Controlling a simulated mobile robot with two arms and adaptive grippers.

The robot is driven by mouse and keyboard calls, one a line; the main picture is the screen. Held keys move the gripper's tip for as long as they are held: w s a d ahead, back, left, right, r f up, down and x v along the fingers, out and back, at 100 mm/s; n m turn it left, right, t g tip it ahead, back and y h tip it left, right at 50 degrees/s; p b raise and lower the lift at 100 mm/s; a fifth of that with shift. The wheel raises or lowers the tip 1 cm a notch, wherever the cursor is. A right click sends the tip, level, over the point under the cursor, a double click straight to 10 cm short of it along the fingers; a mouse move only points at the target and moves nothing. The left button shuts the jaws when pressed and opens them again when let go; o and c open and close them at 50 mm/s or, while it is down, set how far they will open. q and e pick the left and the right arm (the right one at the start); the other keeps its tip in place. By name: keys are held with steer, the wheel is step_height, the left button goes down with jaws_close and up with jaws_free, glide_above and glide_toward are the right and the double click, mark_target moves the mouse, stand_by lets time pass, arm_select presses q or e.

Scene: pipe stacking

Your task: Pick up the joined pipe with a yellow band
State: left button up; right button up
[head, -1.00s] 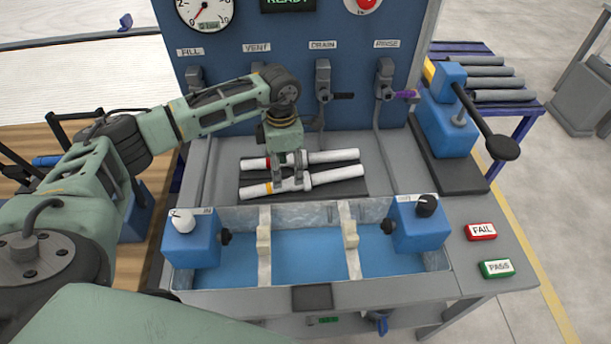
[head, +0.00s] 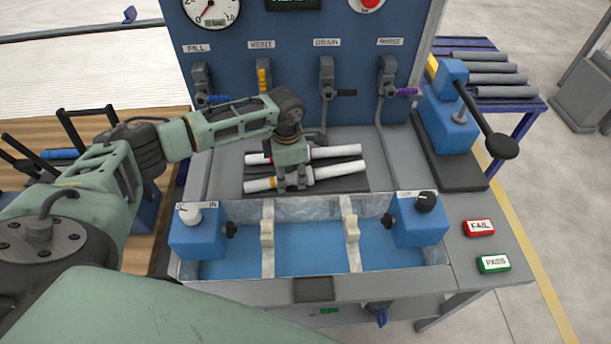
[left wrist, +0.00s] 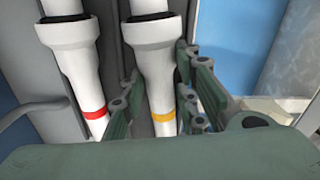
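The joined white pipe with a yellow band (head: 338,171) lies on a dark mat on the bench, nearer the water trough. A second joined pipe with a red band (head: 335,152) lies behind it. My left gripper (head: 291,184) is low over the yellow-banded pipe, just right of its band. In the left wrist view the yellow-banded pipe (left wrist: 161,85) runs between the two open fingers (left wrist: 160,95). The left finger sits in the gap towards the red-banded pipe (left wrist: 82,75). Whether either finger touches the pipe is unclear. My right gripper is out of view.
The water trough (head: 312,285) with blue clamp blocks (head: 197,232) lies in front of the pipes. The valve panel (head: 290,75) rises behind. A blue lever press (head: 450,125) stands to the right, with the FAIL (head: 479,228) and PASS (head: 493,264) buttons nearer.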

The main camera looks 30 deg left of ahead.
arm_select(q)
jaws_close()
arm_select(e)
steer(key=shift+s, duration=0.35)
arm_select(q)
steer(key=shift+r, duration=0.1)
